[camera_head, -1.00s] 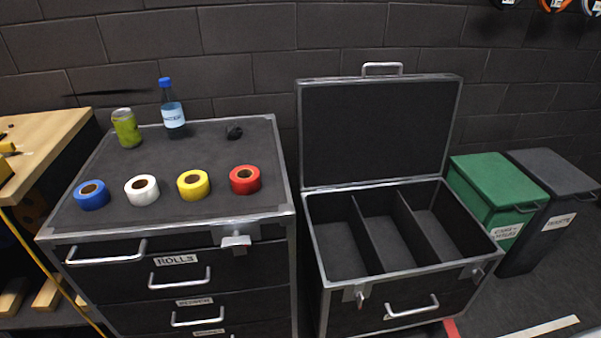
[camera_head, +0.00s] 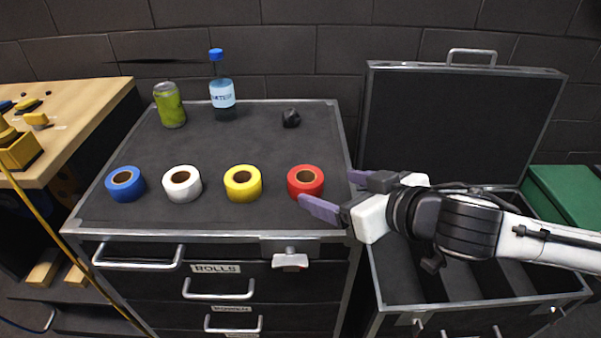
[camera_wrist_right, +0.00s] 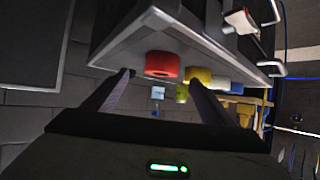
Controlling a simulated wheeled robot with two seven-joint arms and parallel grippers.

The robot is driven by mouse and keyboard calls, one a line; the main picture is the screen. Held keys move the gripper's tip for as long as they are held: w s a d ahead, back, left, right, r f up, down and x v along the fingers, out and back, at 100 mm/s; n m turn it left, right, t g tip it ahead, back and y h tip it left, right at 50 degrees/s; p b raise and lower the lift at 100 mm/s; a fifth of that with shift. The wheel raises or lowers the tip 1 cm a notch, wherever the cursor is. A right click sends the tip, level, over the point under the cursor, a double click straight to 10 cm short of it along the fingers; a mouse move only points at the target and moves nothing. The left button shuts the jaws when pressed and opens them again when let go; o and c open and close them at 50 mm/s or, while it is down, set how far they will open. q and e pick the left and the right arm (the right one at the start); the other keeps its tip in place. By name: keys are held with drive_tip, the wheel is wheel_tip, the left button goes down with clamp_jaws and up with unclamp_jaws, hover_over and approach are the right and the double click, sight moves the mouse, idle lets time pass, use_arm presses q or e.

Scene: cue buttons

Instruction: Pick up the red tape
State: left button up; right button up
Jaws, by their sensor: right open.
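The red tape (camera_head: 306,182) lies flat on the dark cabinet top (camera_head: 230,135), at the right end of a row of tape rolls. My right gripper (camera_head: 338,193) comes in from the right with its purple fingers spread. It is open and empty, just right of the red tape, with one finger by the tape's front right. In the right wrist view the red tape (camera_wrist_right: 162,65) shows between and beyond the two fingers, apart from them. My left gripper is in none of the views.
Yellow (camera_head: 243,183), white (camera_head: 182,183) and blue (camera_head: 126,184) tapes lie left of the red one. A green can (camera_head: 169,104), a water bottle (camera_head: 222,92) and a small black object (camera_head: 291,118) stand behind. An open case (camera_head: 455,125) is at the right.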

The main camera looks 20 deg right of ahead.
sight(314, 184)
drive_tip(key=x, duration=0.2)
drive_tip(key=shift+w+a+f, duration=0.2)
drive_tip(key=shift+a, duration=0.05)
drive_tip(key=x, duration=0.4)
drive_tip(key=shift+w+a, duration=0.1)
drive_tip(key=shift+w, duration=0.1)
drive_tip(key=shift+w+a+f, duration=0.1)
drive_tip(key=shift+w+f, duration=0.1)
drive_tip(key=shift+w, duration=0.1)
drive_tip(key=shift+w+f, duration=0.1)
drive_tip(key=c, duration=1)
use_arm(q)
drive_tip(key=shift+s+f, duration=0.2)
drive_tip(key=shift+s, duration=0.8)
use_arm(e)
drive_tip(key=shift+c, duration=0.9)
